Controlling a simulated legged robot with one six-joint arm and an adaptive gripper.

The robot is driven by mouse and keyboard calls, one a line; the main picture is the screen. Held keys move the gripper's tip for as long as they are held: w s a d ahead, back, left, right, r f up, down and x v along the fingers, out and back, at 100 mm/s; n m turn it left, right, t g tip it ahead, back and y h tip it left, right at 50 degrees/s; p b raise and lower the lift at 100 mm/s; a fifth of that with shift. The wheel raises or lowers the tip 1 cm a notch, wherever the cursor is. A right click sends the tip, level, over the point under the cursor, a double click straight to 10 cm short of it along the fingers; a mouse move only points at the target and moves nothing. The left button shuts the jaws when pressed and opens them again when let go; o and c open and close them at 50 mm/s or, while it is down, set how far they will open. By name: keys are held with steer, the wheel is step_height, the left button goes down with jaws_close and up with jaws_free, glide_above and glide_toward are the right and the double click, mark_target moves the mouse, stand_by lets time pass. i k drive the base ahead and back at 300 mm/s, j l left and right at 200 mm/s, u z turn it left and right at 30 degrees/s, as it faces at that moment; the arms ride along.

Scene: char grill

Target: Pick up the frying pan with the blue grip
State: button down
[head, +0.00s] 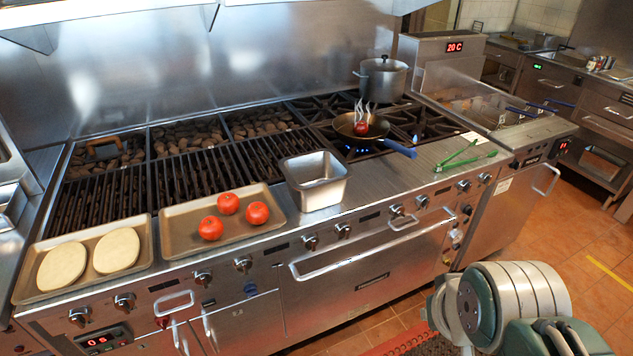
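The frying pan (341,127) is dark and round, with a blue grip (400,149) pointing right and toward the front edge. It sits on a burner at the right of the range, with small blue flames under it. A red, steaming piece of food (361,128) lies in the pan. My arm's green and pale joints show at the bottom right, well apart from the pan. A pale grey part at their left, perhaps my gripper (441,311), is partly hidden behind a joint. I cannot make out its fingers or whether it is open.
A grey pot (382,79) stands behind the pan. Green tongs (462,156) lie to its right, and a metal container (317,192) stands to its front left. Trays with tomatoes (228,203) and dough rounds (117,249) lie left. A fryer (490,100) stands right. Knobs and an oven handle (375,252) line the front.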

mark_target(343, 125)
steer(key=i+l+u, duration=0.25)
steer(key=i+l, duration=0.5)
steer(key=i+l+u, duration=0.25)
steer(key=i+l, duration=0.6)
steer(key=l, duration=0.15)
